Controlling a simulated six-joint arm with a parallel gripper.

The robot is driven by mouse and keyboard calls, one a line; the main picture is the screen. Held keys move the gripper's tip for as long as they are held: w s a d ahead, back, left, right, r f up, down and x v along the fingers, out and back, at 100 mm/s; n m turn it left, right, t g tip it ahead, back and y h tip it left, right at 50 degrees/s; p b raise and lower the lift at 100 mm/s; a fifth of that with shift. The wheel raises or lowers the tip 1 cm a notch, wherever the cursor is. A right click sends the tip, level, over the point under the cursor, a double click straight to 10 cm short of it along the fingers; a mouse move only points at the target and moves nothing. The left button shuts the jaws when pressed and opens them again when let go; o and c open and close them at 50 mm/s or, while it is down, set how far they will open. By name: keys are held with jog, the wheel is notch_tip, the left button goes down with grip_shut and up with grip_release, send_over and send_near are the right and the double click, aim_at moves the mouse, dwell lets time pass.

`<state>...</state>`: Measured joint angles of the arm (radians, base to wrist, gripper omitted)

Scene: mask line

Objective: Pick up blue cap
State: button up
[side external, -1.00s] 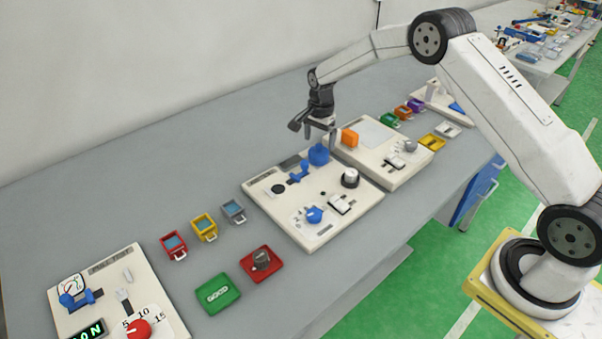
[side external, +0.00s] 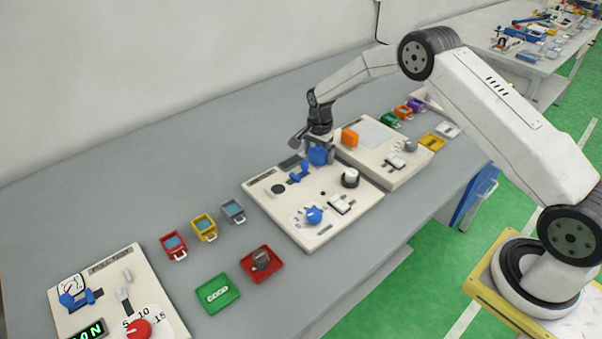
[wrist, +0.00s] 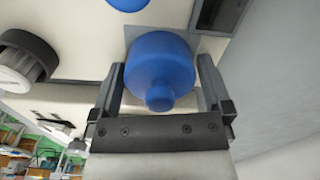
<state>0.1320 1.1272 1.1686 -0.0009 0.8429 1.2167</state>
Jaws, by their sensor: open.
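The blue cap (side external: 318,155) is a round blue piece with a small knob on top, at the back corner of the middle white panel (side external: 330,222). In the wrist view the blue cap (wrist: 160,68) sits between the two fingers of my gripper (wrist: 160,82). The fingers are open, one on each side of the cap, with a narrow gap visible at least on the right. In the side view my gripper (side external: 320,152) is low over the cap, and its fingers partly hide it.
Small coloured bins (side external: 204,227) and a red tray (side external: 261,263) lie to the left.

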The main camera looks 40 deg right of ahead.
jog(key=c, duration=1)
jog(key=shift+o, duration=0.2)
jog(key=shift+r, duration=0.1)
jog(key=shift+r, duration=0.75)
jog(key=s+a+r, duration=0.1)
jog(key=s+r, duration=1)
jog(key=s, duration=0.3)
jog(key=shift+a+r, duration=0.15)
jog(key=shift+a, duration=0.15)
